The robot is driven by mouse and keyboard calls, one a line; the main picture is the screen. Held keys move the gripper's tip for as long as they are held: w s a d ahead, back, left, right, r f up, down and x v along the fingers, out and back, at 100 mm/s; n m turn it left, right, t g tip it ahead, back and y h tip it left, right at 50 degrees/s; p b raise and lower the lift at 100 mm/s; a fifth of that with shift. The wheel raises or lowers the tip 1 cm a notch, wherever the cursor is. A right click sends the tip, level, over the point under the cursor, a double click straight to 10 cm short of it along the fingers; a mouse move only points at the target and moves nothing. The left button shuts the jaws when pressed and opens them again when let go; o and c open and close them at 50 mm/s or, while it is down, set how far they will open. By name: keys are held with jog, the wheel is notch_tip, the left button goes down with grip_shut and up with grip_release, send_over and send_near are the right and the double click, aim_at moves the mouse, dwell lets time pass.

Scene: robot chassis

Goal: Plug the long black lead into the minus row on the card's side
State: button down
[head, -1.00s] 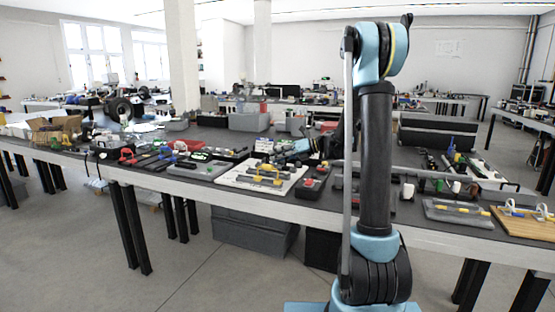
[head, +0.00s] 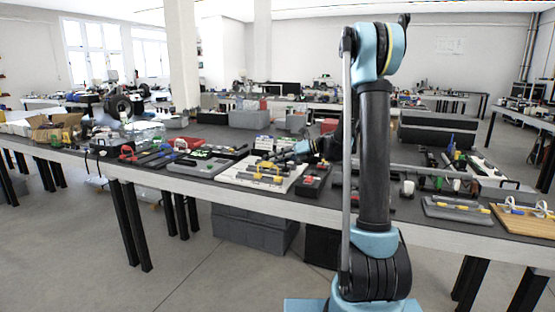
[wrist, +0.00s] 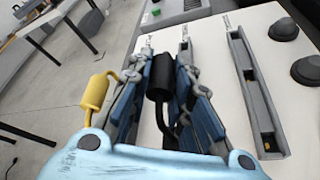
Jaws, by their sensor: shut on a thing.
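My gripper (wrist: 165,70) has blue fingers and is shut on a black lead (wrist: 158,84). The lead's thick black body shows between the fingers in the wrist view, and its thin bent end runs down beside them. Its far end is hidden by the fingers. A white board (wrist: 215,60) lies below, with a long grey slotted rail (wrist: 252,90) to the right of the gripper. Other grey rails are partly hidden behind the fingers. I cannot read which row is minus. In the head view my gripper (head: 297,150) is small, over the white board (head: 233,178).
A yellow lead (wrist: 95,90) stands close to the left finger. Dark round knobs (wrist: 283,29) sit to the right on the board. The grey tray (head: 190,167) and a black box with red parts (head: 312,180) flank the board. The bench's left edge is near.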

jog(key=shift+f, duration=0.35)
jog(key=c, duration=1.4)
grip_release()
jog(key=shift+o, duration=0.2)
jog(key=v, duration=1.2)
jog(key=shift+f, duration=0.15)
